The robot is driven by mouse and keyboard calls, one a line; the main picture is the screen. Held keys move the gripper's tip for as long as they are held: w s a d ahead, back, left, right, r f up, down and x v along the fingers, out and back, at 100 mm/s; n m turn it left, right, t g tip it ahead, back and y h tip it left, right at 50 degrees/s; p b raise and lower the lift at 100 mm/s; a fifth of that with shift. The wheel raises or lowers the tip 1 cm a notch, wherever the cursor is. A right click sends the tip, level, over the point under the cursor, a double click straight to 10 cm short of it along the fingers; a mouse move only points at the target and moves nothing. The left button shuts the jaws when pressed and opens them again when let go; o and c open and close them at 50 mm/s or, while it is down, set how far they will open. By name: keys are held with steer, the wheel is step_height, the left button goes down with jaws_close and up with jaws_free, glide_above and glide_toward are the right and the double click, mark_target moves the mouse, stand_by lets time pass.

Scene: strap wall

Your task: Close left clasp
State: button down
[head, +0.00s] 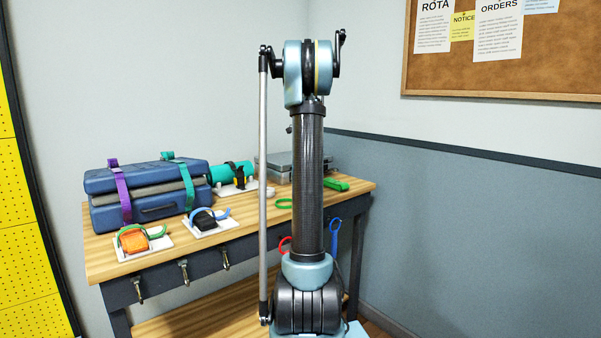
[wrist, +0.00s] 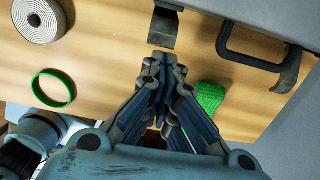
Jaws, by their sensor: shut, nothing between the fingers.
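The left clasp (head: 134,241) is an orange buckle with a green strap curving over it, on a white plate near the table's front left. A second clasp (head: 205,219), black with a blue strap, sits on another white plate to its right. The head view is too small to tell whether either clasp is open or closed. My gripper (wrist: 162,65) shows in the wrist view, shut and empty, above the wooden tabletop beside a grey case. Neither clasp shows in the wrist view. My gripper is hidden behind my arm in the head view.
A blue case (head: 150,190) with purple and teal straps stands behind the clasps. Hooks hang along the table front.

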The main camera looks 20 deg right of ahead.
steer(key=shift+r, duration=0.15)
steer(key=shift+r, duration=0.65)
steer(key=w+a+r, duration=0.2)
steer(key=w+r, duration=0.3)
steer(key=r, duration=0.2)
steer(key=shift+w+a+r, duration=0.15)
steer(key=shift+w+r, duration=0.25)
stand_by(0.4)
